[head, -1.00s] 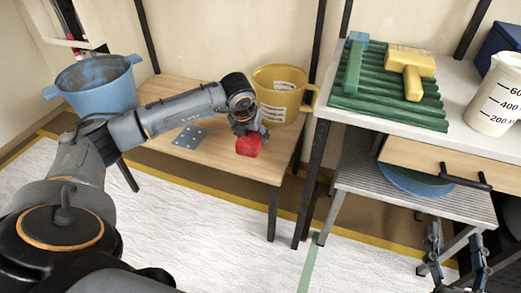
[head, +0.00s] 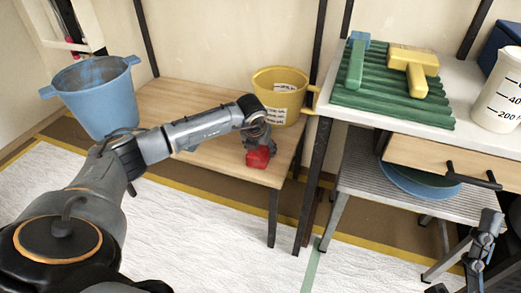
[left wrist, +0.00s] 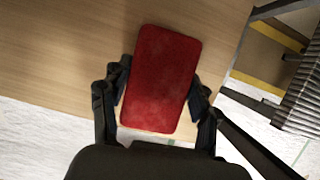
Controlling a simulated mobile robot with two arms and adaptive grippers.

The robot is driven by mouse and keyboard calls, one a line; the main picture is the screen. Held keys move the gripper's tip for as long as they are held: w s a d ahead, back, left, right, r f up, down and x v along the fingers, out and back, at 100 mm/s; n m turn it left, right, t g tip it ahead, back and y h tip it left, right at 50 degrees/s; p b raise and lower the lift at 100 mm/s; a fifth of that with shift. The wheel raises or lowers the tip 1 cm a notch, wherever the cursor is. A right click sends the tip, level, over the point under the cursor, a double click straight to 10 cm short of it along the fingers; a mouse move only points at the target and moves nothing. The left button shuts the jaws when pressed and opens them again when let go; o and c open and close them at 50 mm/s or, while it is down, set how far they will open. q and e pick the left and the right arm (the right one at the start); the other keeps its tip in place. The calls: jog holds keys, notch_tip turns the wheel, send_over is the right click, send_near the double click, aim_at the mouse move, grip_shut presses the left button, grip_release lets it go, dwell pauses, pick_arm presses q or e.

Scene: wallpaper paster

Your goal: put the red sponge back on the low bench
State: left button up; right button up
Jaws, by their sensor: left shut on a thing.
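The red sponge (head: 258,158) is between the fingers of my left gripper (head: 258,146), which is shut on it. In the left wrist view the sponge (left wrist: 160,78) lies flat-faced between the two dark fingers (left wrist: 158,105). It is over the right front part of the low wooden bench (head: 215,160); I cannot tell whether it touches the top. The bench's wood also shows in the wrist view (left wrist: 65,50). My right gripper (head: 483,245) is partly in view at the lower right, away from the bench; its opening is unclear.
A blue bucket (head: 97,98) stands at the bench's left end and a yellow bucket (head: 278,95) at its back right.

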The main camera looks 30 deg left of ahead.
dwell(0.3)
pick_arm(q)
jog(key=shift+f, duration=0.1)
jog(key=o, duration=1.2)
